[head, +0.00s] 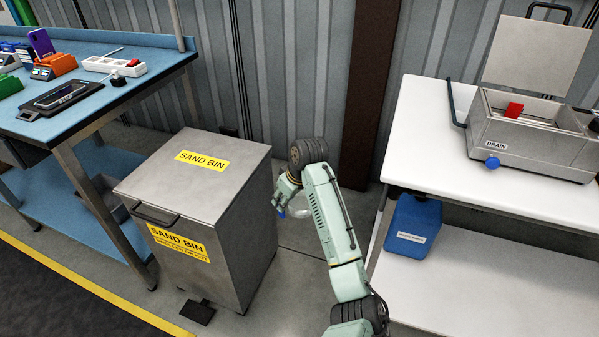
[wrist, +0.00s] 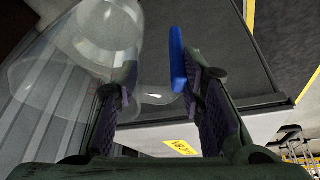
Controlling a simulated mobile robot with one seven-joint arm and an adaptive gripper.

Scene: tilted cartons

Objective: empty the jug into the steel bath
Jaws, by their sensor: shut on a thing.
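The clear jug (wrist: 75,60) fills the left of the wrist view and looks tipped; I cannot tell if it holds liquid. My gripper (wrist: 160,100) is shut on the jug at a clear part between its fingers. A blue strip (wrist: 178,58) lies against the right finger. In the head view my gripper (head: 284,203) is low, beside the sand bin, and only a bit of the clear jug (head: 300,212) shows. The steel bath (head: 530,148) stands on the white bench at the right, well apart from the jug. Its lid (head: 537,55) stands open, and a red object (head: 514,110) shows inside.
A closed sand bin (head: 195,195) stands left of my gripper. The white bench (head: 430,140) has a lower shelf with a blue container (head: 413,224). A dark pipe (head: 455,103) sits left of the bath. A blue workbench (head: 100,110) with small items is at the left.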

